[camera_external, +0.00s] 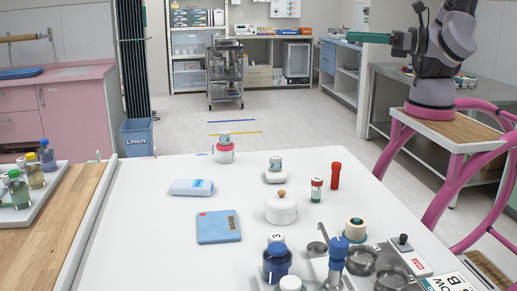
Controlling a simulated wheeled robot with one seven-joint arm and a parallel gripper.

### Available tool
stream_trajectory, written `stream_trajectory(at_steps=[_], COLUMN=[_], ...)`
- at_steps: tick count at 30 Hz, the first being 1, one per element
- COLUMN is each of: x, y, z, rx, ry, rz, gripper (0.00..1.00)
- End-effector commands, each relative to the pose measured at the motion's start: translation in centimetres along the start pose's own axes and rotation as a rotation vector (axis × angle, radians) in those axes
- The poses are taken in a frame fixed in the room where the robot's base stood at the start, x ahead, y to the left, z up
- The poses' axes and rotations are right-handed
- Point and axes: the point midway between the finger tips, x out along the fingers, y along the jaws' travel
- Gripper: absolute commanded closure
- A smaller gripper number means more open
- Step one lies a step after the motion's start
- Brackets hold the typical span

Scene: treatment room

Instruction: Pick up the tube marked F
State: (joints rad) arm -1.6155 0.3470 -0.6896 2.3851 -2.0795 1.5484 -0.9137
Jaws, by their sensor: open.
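My gripper (360,38), teal, is raised at the upper right, far from the table's objects and empty. A small tube with a white label and red and green bands (317,189) stands upright on the white table. A plain red tube (336,176) stands upright just right of it. Small labelled containers stand farther back, one on a red-and-white piece (225,142) and one on a white base (275,163). Blue-topped containers stand at the front (277,262) and (338,253). I cannot make out a letter F on any of them.
The white table (150,230) is clear at left. It holds a white lidded pot (281,208), a blue book (218,227), a pale blue pack (192,187) and a metal tray with bowls (390,265). Bottles stand in a tray (45,180) at far left.

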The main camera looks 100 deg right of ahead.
Motion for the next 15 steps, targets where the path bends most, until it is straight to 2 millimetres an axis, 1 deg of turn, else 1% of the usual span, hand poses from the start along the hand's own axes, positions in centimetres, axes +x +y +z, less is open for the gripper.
stream_trajectory(at_steps=[1, 2, 5, 6, 8, 9, 11, 12, 14, 15], x=[0.1, 0.1, 0.1, 0.1, 0.1, 0.1, 0.1, 0.1, 0.1, 0.1], y=[-0.1, -0.1, -0.1, -0.2, -0.2, -0.2, -0.2, -0.1, -0.2, -0.2], z=[-1.7, -2.7, -6.9, -8.7, -11.5, -13.4, -16.2, -18.2, -21.1, -23.1], rx=[-0.013, -0.013, -0.018, -0.019, -0.018, -0.017, -0.016, -0.016, -0.014, -0.014], ry=[-0.003, -0.004, -0.004, -0.003, -0.002, -0.001, -0.001, 0.000, 0.000, 0.001], rz=[-0.002, -0.003, -0.004, -0.004, -0.005, -0.004, -0.003, -0.002, -0.003, -0.004], gripper=[0.25, 0.25, 0.25, 0.25, 0.25, 0.25, 0.25, 0.25, 0.25, 0.25])
